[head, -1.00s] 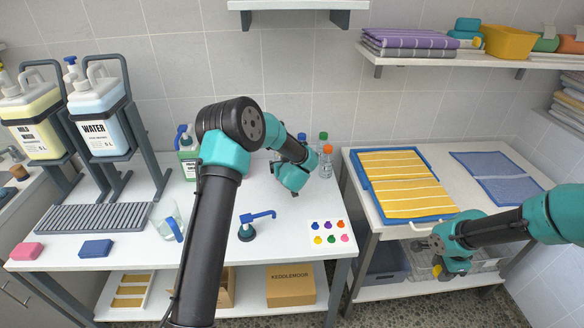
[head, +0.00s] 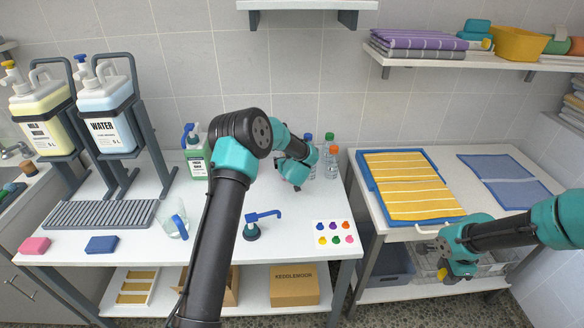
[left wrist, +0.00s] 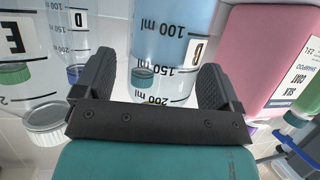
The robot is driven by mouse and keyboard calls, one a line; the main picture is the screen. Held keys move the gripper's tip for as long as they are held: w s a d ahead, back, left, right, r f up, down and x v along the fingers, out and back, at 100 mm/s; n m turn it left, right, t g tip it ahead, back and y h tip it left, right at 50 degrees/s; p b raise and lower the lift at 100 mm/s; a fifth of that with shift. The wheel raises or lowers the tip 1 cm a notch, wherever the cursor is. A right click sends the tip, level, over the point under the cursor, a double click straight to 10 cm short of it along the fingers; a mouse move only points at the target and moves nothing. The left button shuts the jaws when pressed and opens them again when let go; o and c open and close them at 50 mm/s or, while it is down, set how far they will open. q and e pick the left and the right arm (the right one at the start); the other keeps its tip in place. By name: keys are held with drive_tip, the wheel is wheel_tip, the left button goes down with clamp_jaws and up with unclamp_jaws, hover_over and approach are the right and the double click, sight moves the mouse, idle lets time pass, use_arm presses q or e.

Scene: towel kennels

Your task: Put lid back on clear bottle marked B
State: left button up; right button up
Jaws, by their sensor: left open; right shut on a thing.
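The clear bottle marked B (left wrist: 172,35) holds pale blue liquid and stands between the fingers of my open left gripper (left wrist: 157,72) in the left wrist view. I cannot tell whether the fingers touch it, and its mouth is out of view. In the head view my left gripper (head: 293,172) is at the bottle group and hides part of it. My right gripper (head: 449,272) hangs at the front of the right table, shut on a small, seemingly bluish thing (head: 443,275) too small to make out.
Orange-capped (head: 331,166) and other clear bottles crowd beside the left gripper. A clear bottle marked E (left wrist: 22,50) and a pink shampoo bottle (left wrist: 272,55) flank it in the wrist view.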

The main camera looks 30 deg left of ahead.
use_arm(q)
drive_tip(key=c, duration=1)
drive_tip(key=shift+r, duration=0.1)
wheel_tip(320, 180, up, 4)
drive_tip(key=shift+s+d+f, duration=0.15)
drive_tip(key=shift+f, duration=0.1)
drive_tip(key=s+d+r, duration=0.1)
drive_tip(key=s+d, duration=0.7)
drive_tip(key=s, duration=0.5)
drive_tip(key=shift+s+r, duration=0.2)
